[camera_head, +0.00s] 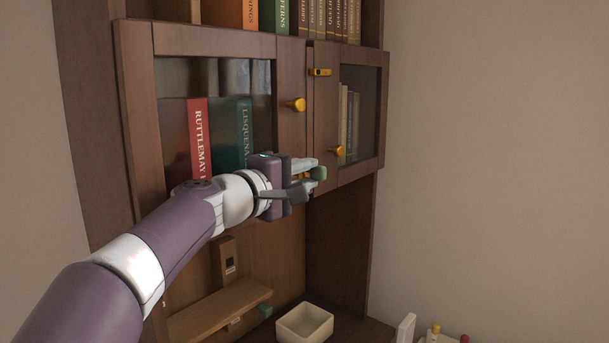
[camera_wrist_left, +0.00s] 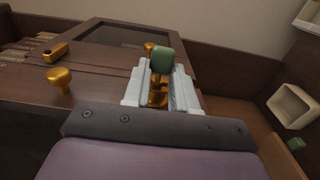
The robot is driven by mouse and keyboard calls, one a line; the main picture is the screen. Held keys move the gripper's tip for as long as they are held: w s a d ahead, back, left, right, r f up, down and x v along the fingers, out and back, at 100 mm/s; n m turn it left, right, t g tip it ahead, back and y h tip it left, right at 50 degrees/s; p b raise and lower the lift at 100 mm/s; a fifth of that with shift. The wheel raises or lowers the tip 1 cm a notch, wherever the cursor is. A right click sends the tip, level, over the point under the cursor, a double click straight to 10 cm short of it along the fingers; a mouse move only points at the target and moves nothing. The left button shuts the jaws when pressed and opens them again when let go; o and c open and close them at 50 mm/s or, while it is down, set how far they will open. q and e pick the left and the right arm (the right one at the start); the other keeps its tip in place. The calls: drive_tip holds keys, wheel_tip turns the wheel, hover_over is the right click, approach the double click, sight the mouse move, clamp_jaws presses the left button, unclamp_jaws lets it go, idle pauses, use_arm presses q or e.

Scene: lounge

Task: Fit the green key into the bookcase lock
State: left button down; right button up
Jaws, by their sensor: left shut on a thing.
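My left gripper (camera_head: 309,171) is shut on the green key (camera_head: 319,173), in front of the lower edge of the bookcase doors. In the left wrist view the key's green part (camera_wrist_left: 163,60) sticks out beyond the white fingertips (camera_wrist_left: 160,85), with brass-coloured metal between the fingers. The bookcase (camera_head: 133,100) has two glazed doors. A small brass fitting (camera_head: 320,72) sits near the top of the right door's frame, above and apart from the key; it also shows in the left wrist view (camera_wrist_left: 56,52). I cannot tell if it is the lock. My right gripper is out of view.
Brass knobs stick out from the left door (camera_head: 296,104) and right door (camera_head: 338,151), close to my gripper.

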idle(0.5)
use_arm(q)
drive_tip(key=shift+b, duration=0.4)
drive_tip(key=shift+f, duration=0.15)
drive_tip(key=shift+a+b, duration=0.1)
drive_tip(key=shift+b, duration=0.25)
drive_tip(key=c, duration=0.8)
unclamp_jaws()
